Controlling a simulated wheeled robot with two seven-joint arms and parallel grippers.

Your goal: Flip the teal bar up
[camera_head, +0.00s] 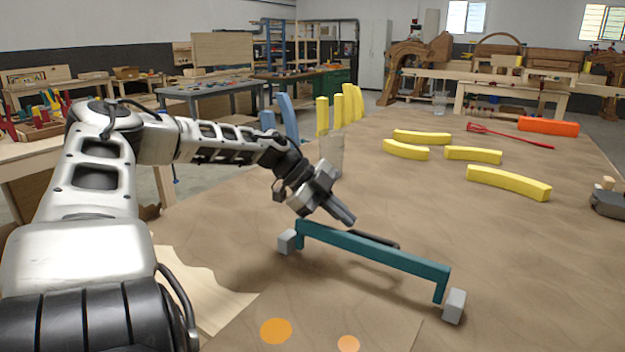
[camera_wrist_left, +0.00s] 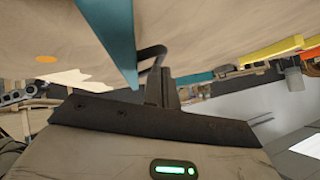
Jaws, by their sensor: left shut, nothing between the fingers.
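The teal bar (camera_head: 372,251) runs slanted across the near part of the table in the head view, with short bent-down ends. A grey block (camera_head: 287,242) sits at its left end and another grey block (camera_head: 454,306) at its right end. A dark curved piece (camera_head: 376,240) shows just behind the bar. My left gripper (camera_head: 343,215) is shut and empty, pointing down just behind the bar's left half. In the left wrist view the teal bar (camera_wrist_left: 108,35) passes close beside the fingers (camera_wrist_left: 160,88); I cannot tell whether they touch. My right gripper is not in view.
Several yellow curved pieces (camera_head: 508,183) lie farther back, with a red tool (camera_head: 510,136) and an orange block (camera_head: 548,126). A clear glass (camera_head: 331,153) stands behind my left wrist. A dark grey tool (camera_head: 608,203) lies at the right edge. Table right of the bar is clear.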

